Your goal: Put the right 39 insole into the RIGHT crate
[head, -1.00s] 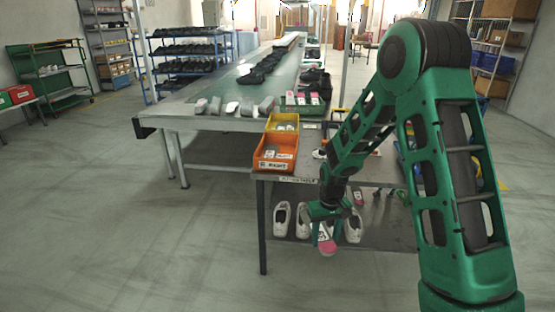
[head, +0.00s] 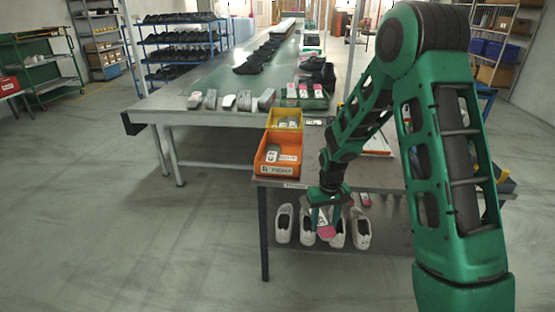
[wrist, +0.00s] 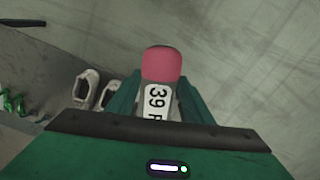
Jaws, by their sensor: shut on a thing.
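My gripper (head: 326,207) is shut on an insole (head: 325,228) with a pink end. In the wrist view the insole (wrist: 160,68) shows a white label reading "39 R" between the fingers (wrist: 158,100). In the head view it hangs in front of the small table, near the white shoes on the lower shelf. The orange crate (head: 265,170) with a front label reading "RIGHT", blurred now, stands on the table's left end, up and left of my gripper. Some grey and white pieces lie in it.
A yellow crate (head: 272,121) stands directly behind the orange one. White shoes (head: 284,224) stand on the shelf below the tabletop (head: 300,184). Black shoes and several insoles lie on the long green-topped line (head: 215,87). The floor at left is clear.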

